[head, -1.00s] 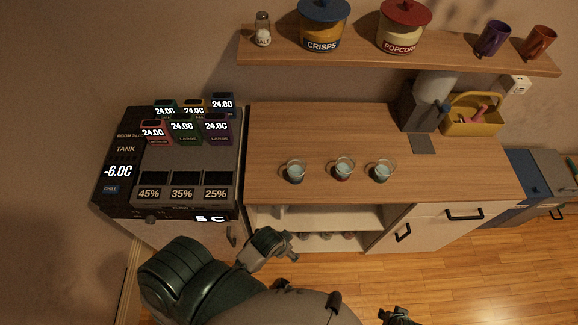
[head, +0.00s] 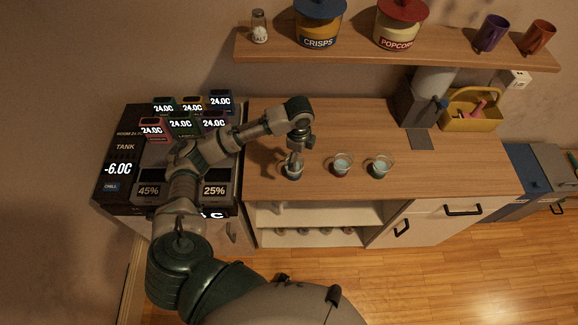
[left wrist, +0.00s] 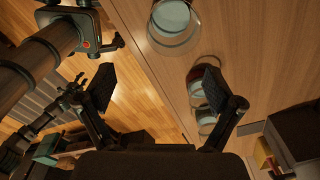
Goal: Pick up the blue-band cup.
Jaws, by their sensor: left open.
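Three small glass cups stand in a row on the wooden counter. The left cup (head: 293,173) has a dark, seemingly bluish band low down. The middle cup (head: 342,166) has a reddish base, and the right cup (head: 380,167) looks pale. My left gripper (head: 296,157) points down just over the left cup and partly covers it. In the left wrist view my open left gripper (left wrist: 157,85) has nothing between its fingers. A near cup (left wrist: 174,24) shows at the top there, beyond the fingers, and a red-banded cup (left wrist: 196,88) is partly behind the right finger.
The dispenser machine (head: 125,150) with lit displays stands left of the counter, under my left arm. A shelf (head: 400,58) above carries jars, a salt shaker and two mugs. A yellow caddy (head: 470,122) and a grinder-like machine (head: 418,105) stand at the back right.

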